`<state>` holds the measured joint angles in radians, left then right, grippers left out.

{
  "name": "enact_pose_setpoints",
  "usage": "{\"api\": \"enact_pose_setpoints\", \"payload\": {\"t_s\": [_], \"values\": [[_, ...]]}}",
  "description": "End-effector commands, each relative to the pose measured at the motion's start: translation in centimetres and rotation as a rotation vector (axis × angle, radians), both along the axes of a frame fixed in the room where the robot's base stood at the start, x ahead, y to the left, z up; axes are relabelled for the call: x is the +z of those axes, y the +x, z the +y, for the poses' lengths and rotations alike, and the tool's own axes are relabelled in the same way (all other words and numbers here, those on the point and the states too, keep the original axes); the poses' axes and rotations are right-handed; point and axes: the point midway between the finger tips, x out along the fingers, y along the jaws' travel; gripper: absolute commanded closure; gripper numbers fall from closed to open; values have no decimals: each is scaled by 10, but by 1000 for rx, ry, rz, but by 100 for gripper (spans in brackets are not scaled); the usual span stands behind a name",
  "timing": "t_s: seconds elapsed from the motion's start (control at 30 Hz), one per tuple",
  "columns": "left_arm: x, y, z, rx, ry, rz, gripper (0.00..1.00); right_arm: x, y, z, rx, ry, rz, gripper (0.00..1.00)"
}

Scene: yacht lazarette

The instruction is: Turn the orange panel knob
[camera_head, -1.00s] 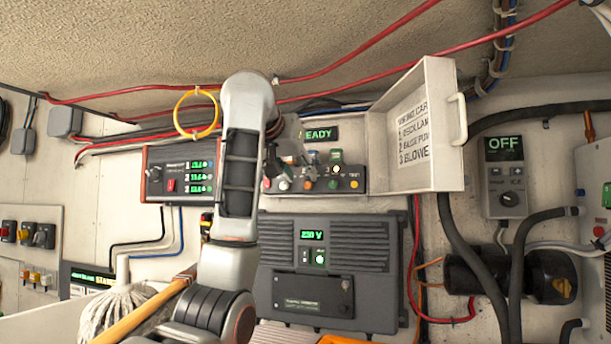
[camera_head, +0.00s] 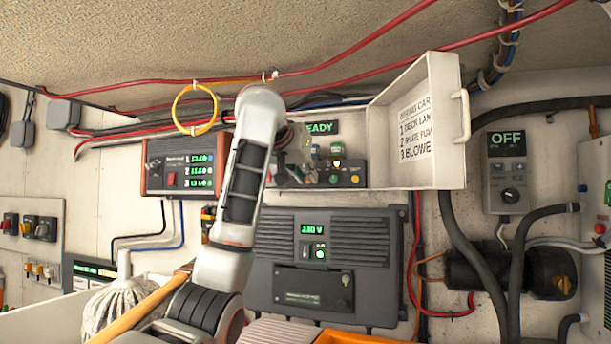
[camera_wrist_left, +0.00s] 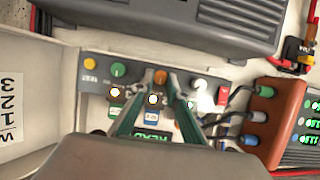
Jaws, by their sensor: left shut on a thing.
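The orange knob (camera_wrist_left: 160,76) sits on the grey switch panel (camera_wrist_left: 92,65) in the left wrist view, which shows the panel upside down. My left gripper (camera_wrist_left: 164,82) is shut on the knob, with one fingertip on each side of it. In the head view my left gripper (camera_head: 301,172) is in front of the panel (camera_head: 350,168) and hides the orange knob. My right gripper is in neither view.
A green knob (camera_wrist_left: 118,70) and a yellow one (camera_wrist_left: 90,63) are beside the orange knob. An open white cover (camera_head: 416,130) stands right of the panel. A dark inverter (camera_head: 362,235) hangs below. A red-and-grey meter box (camera_head: 172,180) is to the left.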

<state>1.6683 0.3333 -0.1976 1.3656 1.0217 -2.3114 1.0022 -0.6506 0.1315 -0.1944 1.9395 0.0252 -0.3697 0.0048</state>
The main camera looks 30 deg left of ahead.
Motion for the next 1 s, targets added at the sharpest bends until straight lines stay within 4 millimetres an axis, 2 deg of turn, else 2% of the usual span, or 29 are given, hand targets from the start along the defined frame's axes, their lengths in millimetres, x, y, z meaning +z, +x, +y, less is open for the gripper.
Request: {"api": "enact_pose_setpoints", "payload": {"t_s": [0.37, 0.57, 1.0], "values": [[-1, 0, -2, 0, 121, 28, 100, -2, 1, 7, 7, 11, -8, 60], [-2, 1, -4, 0, 275, 66, 100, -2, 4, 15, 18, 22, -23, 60], [-3, 2, -8, 0, 616, 148, 100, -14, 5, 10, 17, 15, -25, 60]]}}
